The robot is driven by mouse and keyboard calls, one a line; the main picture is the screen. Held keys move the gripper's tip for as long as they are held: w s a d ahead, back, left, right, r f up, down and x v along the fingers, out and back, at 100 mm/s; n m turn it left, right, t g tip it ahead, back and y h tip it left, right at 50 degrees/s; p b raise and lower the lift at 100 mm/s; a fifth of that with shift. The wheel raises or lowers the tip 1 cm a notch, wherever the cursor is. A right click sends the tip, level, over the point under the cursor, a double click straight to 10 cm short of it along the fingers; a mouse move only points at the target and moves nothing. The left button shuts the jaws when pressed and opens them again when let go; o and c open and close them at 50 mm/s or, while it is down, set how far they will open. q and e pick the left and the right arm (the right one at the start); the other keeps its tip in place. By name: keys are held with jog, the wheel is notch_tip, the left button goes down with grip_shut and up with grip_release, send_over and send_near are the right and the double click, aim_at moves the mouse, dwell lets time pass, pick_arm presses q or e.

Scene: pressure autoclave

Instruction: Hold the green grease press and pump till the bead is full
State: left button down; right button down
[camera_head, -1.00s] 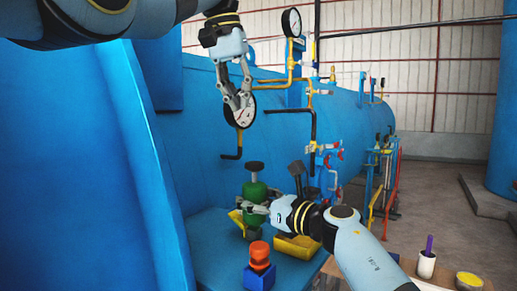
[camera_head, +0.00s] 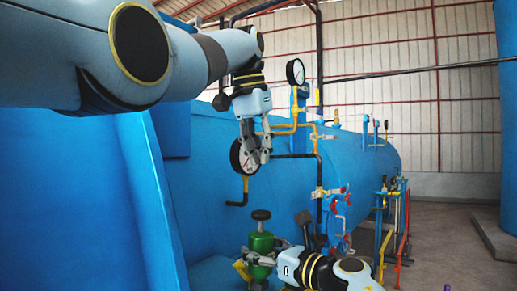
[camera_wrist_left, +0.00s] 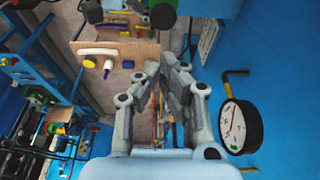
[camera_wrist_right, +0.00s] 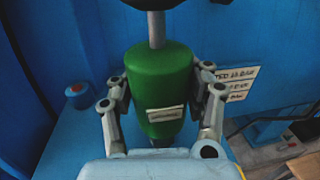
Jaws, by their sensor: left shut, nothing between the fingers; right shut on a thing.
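The green grease press (camera_head: 260,243) stands upright low in the head view, with a black knob (camera_head: 261,215) on a rod on top. My right gripper (camera_head: 259,260) is shut on its green body, and in the right wrist view (camera_wrist_right: 160,90) one finger lies against each side. A pale label faces that camera. My left gripper (camera_head: 258,159) is shut and empty, pointing down above the press, beside a round gauge (camera_head: 240,158) in the picture. In the left wrist view its fingertips (camera_wrist_left: 162,72) come close together. I cannot make out the bead.
The big blue autoclave (camera_head: 350,170) fills the background, with pipes, a second gauge (camera_head: 295,72) and red-handled valves (camera_head: 346,200) on it. A dark handle (camera_head: 304,228) sticks up right of the press. A wooden table (camera_wrist_left: 118,58) shows in the left wrist view.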

aim_at(265, 211)
pick_arm(q)
jog(key=x, duration=0.9)
jog(key=shift+s+a+f, duration=0.15)
jog(key=shift+s+a, duration=0.05)
jog(key=shift+s, duration=0.15)
jog(key=shift+f, duration=0.35)
jog(key=shift+f, duration=1.35)
jog(key=w+v, duration=0.1)
jog(key=v, duration=1.3)
jog(key=shift+r, duration=0.2)
jog(key=shift+d, duration=0.15)
